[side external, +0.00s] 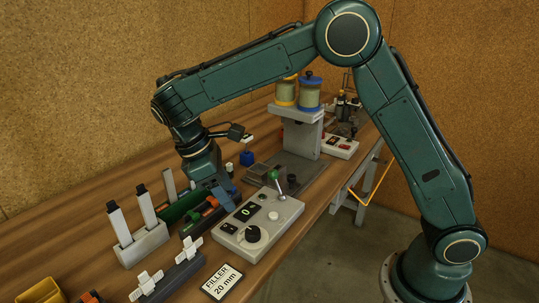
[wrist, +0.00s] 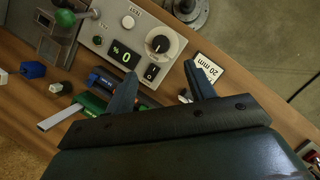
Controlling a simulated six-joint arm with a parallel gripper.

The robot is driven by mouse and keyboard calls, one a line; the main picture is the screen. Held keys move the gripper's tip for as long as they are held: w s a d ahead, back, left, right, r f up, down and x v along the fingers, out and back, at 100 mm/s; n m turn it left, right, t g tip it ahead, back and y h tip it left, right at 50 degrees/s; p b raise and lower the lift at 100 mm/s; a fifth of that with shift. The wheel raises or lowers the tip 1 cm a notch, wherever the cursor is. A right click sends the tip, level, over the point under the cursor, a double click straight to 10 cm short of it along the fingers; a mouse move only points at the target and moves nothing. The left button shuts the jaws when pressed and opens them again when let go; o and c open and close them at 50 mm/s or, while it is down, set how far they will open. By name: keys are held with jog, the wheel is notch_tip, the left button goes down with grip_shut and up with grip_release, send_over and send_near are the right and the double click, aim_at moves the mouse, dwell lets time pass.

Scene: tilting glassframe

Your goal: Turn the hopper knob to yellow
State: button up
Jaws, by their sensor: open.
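Two hopper jars, one with a yellow lid (side external: 287,91) and one with a blue lid (side external: 310,93), stand on a grey stand (side external: 302,130) at the back of the bench. I cannot make out a hopper knob on this stand. A grey control box (side external: 262,225) in front has a black round knob (side external: 253,234) with a pointer; it also shows in the wrist view (wrist: 160,43). My gripper (wrist: 162,70) is open and empty, above the bench beside the control box's display side. In the side view my gripper (side external: 224,200) partly hides the coloured blocks behind it.
A green-balled lever (side external: 274,175) rises from the control box. A holder with upright grey bars (side external: 142,245) stands left. A blue block (side external: 246,158) sits behind my gripper.

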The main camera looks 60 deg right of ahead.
aim_at(253, 230)
jog(key=x, duration=1.2)
jog(key=shift+f, duration=0.15)
jog(key=c, duration=1)
